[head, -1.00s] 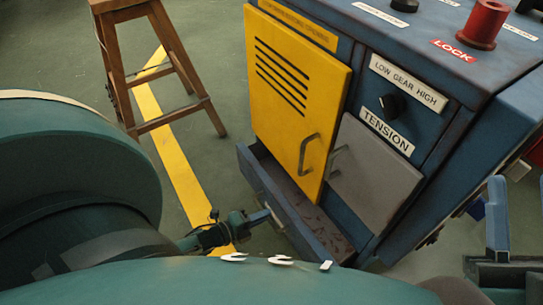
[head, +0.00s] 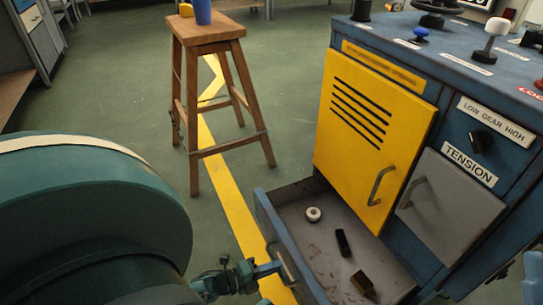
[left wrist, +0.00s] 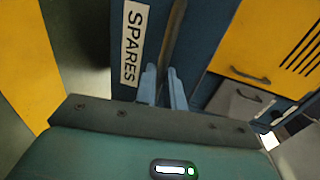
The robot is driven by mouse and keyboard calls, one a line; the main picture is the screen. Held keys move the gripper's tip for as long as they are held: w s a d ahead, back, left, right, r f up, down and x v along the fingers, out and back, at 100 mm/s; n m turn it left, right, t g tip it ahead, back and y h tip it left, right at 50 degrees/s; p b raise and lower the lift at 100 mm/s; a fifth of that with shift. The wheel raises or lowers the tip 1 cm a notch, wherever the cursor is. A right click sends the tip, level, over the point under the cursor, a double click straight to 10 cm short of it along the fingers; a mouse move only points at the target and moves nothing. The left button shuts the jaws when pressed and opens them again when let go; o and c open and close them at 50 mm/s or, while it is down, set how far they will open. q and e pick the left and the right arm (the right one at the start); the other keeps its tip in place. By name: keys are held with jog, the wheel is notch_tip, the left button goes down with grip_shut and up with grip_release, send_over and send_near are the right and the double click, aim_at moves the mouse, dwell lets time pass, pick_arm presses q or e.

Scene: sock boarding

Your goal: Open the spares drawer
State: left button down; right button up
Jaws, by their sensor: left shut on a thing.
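The spares drawer (head: 313,243) stands well open at the foot of the blue machine, below the yellow door. Its front carries a white SPARES label (left wrist: 133,45) in the left wrist view. My left gripper (head: 268,269) is at the outer face of the drawer front. In the left wrist view its pale blue fingers (left wrist: 163,85) are closed around the drawer's bar handle (left wrist: 174,38). Inside the drawer lie a white ring (head: 314,214), a black piece (head: 343,243) and a brown block (head: 363,284). A pale blue part of my right gripper (head: 534,278) shows at the lower right edge; its jaws are cut off.
The yellow door (head: 370,140) and the grey door (head: 440,200) with their handles stand above the drawer. A wooden stool (head: 207,50) with a blue cup (head: 203,11) stands to the left.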

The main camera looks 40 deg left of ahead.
pick_arm(q)
jog(key=shift+s+a, duration=0.1)
jog(key=shift+s, duration=0.05)
pick_arm(e)
jog(key=shift+s, duration=0.15)
pick_arm(q)
jog(key=c, duration=1.5)
grip_release()
pick_arm(e)
jog(key=shift+f, duration=0.15)
pick_arm(q)
jog(key=shift+s, duration=0.1)
